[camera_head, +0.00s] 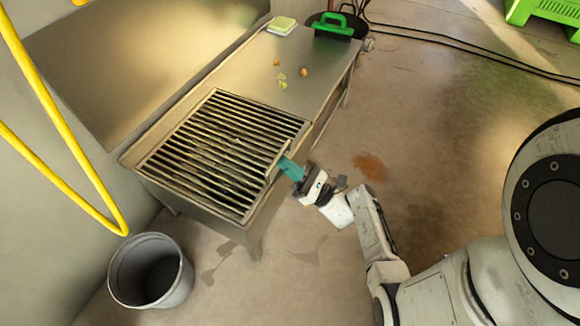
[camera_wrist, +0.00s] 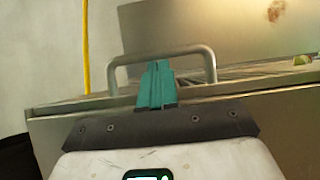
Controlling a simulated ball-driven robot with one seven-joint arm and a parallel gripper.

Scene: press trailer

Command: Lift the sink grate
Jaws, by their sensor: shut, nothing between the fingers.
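The sink grate (camera_head: 212,137) is a rack of dark parallel bars lying flat in the steel sink table (camera_head: 331,72). Its metal handle (camera_head: 279,160) is at the right edge. In the wrist view the handle (camera_wrist: 130,60) is a bent bar standing up across the middle. My gripper (camera_head: 287,165) has teal fingers, shut and empty, right at the handle. In the wrist view my gripper (camera_wrist: 157,66) overlaps the handle's span, its tips just below the top bar. I cannot tell whether they touch it.
A green brush (camera_head: 333,25) and a sponge (camera_head: 282,25) lie at the table's far end, with small food scraps (camera_head: 282,84) nearer. A grey bucket (camera_head: 150,272) stands on the floor at lower left. A yellow hose (camera_head: 75,150) hangs at left. Cables cross the floor at upper right.

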